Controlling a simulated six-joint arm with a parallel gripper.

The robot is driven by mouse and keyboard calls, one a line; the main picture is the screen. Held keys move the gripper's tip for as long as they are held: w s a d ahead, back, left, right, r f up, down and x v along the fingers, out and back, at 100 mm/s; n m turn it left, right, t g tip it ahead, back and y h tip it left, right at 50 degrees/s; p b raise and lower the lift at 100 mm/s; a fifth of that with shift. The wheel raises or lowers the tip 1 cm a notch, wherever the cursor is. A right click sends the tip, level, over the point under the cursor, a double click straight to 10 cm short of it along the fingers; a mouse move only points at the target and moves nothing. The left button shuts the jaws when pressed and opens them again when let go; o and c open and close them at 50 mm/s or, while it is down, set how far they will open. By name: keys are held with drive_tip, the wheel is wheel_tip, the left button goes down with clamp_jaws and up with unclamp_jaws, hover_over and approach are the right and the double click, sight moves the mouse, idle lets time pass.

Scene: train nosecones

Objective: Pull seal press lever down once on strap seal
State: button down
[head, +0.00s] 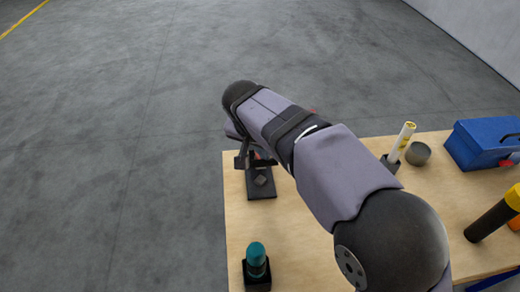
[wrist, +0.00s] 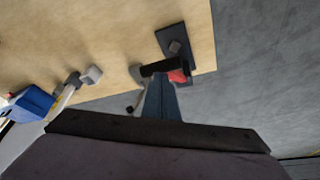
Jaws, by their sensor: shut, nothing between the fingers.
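The strap seal press has a black base plate (head: 262,187) with a small grey block (head: 261,180) on it, near the table's far left corner. The base plate (wrist: 188,42) and grey block (wrist: 174,46) also show in the wrist view. My gripper (head: 256,162), dark and partly covered by my arm, is low over the rear of the press; in the wrist view it (wrist: 160,69) ends beside the base. It is shut and holds nothing visible. A red part (wrist: 178,76) shows close beside it. I cannot clearly make out the lever or whether the gripper touches it.
A teal cylinder (head: 256,254) stands in a black holder at front left. A white tube (head: 402,140), a grey cup (head: 419,154) and a blue box (head: 482,143) are to the right. Table (head: 237,215) edges are close to the press.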

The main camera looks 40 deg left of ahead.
drive_tip(key=shift+f, duration=0.15)
idle(0.5)
drive_tip(key=shift+f+b, duration=5.65)
drive_tip(key=shift+f, duration=1.45)
wheel_tip(320, 180, up, 18)
drive_tip(key=p, duration=1.4)
drive_tip(key=shift+r, duration=0.25)
drive_tip(key=shift+w+d, duration=0.1)
drive_tip(key=w+d+f+g+h, duration=0.1)
drive_tip(key=w+d+f, duration=0.1)
drive_tip(key=d, duration=0.7)
drive_tip(key=w+d+f+m, duration=0.1)
drive_tip(key=w+d+f, duration=0.1)
drive_tip(key=d, duration=0.7)
drive_tip(key=w+d+f+g+h, duration=0.1)
drive_tip(key=w+d+f, duration=0.1)
drive_tip(key=d, duration=0.7)
drive_tip(key=s+d+f+m+g, duration=0.1)
drive_tip(key=s+d+f, duration=0.2)
drive_tip(key=s+d, duration=0.4)
drive_tip(key=s+d+f+m+g+b, duration=0.1)
drive_tip(key=s+d+f, duration=0.3)
drive_tip(key=d, duration=0.7)
drive_tip(key=s, duration=0.2)
drive_tip(key=shift+s+d+y, duration=0.4)
